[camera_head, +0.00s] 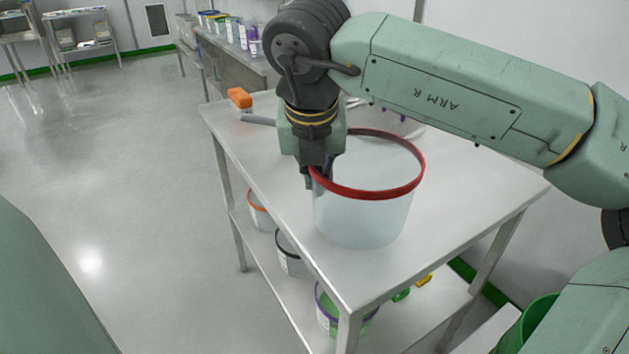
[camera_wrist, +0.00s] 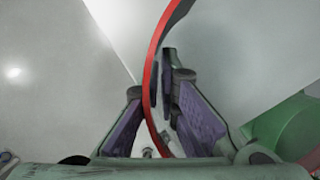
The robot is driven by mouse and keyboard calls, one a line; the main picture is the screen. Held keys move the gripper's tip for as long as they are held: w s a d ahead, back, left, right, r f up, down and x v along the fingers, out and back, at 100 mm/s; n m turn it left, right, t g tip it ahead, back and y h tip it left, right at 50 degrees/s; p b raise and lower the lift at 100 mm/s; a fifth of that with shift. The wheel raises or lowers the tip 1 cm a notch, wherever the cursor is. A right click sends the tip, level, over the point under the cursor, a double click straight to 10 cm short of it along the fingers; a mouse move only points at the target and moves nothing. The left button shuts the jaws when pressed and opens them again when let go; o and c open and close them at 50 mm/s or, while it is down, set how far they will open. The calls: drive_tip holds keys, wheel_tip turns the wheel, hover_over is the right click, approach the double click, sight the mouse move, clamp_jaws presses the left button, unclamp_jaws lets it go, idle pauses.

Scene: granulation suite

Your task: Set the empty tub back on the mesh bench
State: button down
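The tub (camera_head: 364,222) is a translucent whitish bucket with a red rim. It stands upright on the steel table, or very close above it; I cannot tell which. No contents show in the part of its inside that I see. My gripper (camera_head: 318,180) points down at the left side of the rim. In the wrist view the red rim (camera_wrist: 149,88) runs between the two fingers of my gripper (camera_wrist: 161,78), one on each side of the tub wall. The fingertips look closed on the wall. No mesh surface can be made out.
The steel table (camera_head: 270,172) also holds an orange-topped item (camera_head: 240,98) at its back left corner. Several buckets stand on its lower shelf. A farther bench (camera_head: 238,68) holds bottles and tubs. A green bin (camera_head: 530,322) is at the lower right. The floor at left is clear.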

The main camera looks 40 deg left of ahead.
drive_tip(key=shift+f, duration=1.1)
drive_tip(key=shift+f, duration=0.15)
drive_tip(key=c, duration=1.8)
unclamp_jaws()
drive_tip(key=shift+r, duration=0.25)
drive_tip(key=v, duration=1.2)
drive_tip(key=shift+f, duration=0.15)
